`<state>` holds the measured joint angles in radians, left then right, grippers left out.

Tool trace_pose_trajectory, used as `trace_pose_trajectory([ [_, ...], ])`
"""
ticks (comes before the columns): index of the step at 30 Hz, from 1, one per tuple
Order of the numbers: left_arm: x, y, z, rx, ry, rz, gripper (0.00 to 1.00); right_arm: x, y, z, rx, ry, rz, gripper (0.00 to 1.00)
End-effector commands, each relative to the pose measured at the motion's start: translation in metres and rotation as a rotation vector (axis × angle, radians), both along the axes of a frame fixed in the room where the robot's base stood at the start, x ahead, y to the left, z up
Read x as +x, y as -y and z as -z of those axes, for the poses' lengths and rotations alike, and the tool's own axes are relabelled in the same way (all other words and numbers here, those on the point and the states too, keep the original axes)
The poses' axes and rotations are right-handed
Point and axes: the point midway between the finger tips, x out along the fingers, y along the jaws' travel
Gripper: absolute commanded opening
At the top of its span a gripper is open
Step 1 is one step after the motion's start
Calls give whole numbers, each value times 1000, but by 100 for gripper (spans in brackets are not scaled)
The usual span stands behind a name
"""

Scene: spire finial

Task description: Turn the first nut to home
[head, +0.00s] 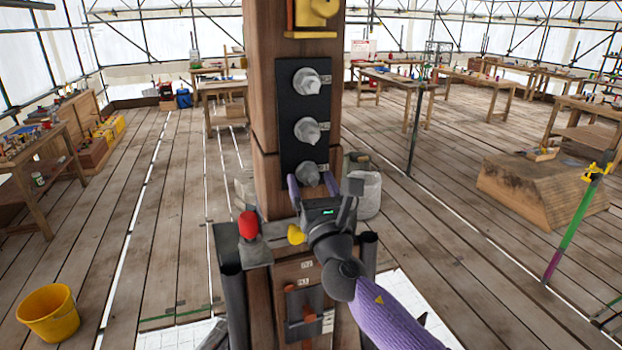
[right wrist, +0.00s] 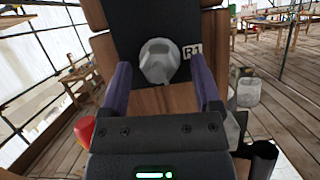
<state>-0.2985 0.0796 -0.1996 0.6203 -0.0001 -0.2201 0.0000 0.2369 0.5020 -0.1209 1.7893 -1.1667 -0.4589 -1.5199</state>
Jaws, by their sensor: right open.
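Three grey nuts sit one above another on a black plate (head: 289,95) on the wooden post (head: 262,110). They are the top nut (head: 306,81), the middle nut (head: 307,131) and the bottom nut (head: 307,173). In the right wrist view the nut (right wrist: 159,61) beside the R1 label (right wrist: 192,51) is centred ahead of my fingers. My right gripper (head: 312,182) is open at the bottom nut, with one purple finger to each side. I see a gap beside each finger in the right wrist view (right wrist: 160,70). I cannot tell how far the fingertips reach along the nut. My left gripper is out of view.
A red knob (head: 248,225) and a yellow knob (head: 296,234) stand on the ledge below the plate. A yellow piece (head: 316,12) sits on a shelf above the nuts. A yellow bucket (head: 49,312) stands on the floor at left. Workbenches line the back.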

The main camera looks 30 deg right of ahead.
Motion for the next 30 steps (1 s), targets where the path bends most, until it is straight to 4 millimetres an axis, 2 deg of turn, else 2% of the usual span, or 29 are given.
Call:
trace_pose_trajectory([
  [7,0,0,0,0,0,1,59,1,0,0,2,0,-1,81],
  [18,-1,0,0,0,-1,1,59,1,0,0,2,0,-1,3],
  [19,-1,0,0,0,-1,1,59,1,0,0,2,0,-1,0],
  [30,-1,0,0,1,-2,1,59,1,-1,0,58,13,-1,0],
])
